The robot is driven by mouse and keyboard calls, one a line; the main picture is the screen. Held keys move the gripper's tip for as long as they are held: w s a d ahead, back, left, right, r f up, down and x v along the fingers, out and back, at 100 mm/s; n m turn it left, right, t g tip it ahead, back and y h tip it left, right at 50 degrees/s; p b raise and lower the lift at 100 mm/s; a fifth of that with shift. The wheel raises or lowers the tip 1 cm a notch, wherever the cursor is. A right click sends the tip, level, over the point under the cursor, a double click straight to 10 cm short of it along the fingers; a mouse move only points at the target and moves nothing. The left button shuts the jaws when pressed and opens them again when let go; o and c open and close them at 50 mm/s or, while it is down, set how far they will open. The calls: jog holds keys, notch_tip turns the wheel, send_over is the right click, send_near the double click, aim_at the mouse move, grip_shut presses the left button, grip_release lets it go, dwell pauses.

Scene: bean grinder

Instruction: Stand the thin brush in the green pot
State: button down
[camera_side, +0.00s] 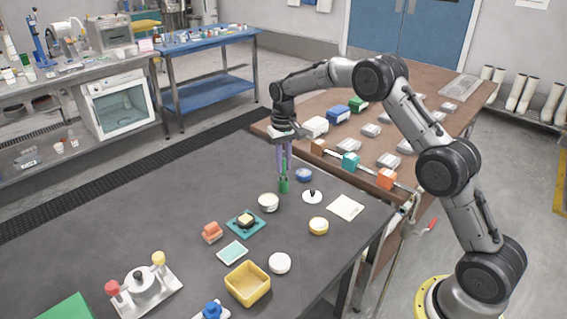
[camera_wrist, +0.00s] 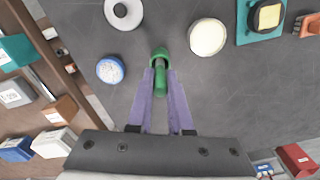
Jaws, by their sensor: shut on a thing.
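The green pot (camera_side: 283,187) stands on the dark table below my gripper (camera_side: 284,172). In the wrist view the green pot (camera_wrist: 157,53) shows as a ring just beyond my gripper (camera_wrist: 160,76). The gripper points down, and its purple fingers are shut on the thin brush (camera_wrist: 160,88), which shows as a green rod between them. The brush looks upright, with its lower end at the pot's mouth. The fingers partly hide it, and I cannot tell how deep its end is inside the pot.
Close around the pot are a blue-rimmed bowl (camera_side: 304,175), a cream round tub (camera_side: 268,202) and a white disc with a dark knob (camera_side: 312,196). A yellow-topped item on a teal tray (camera_side: 246,223) is nearer the front.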

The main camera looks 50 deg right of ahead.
jog(key=shift+f, duration=0.8)
dwell(0.9)
jog(key=shift+c, duration=1)
grip_release()
jog(key=shift+r, duration=3.55)
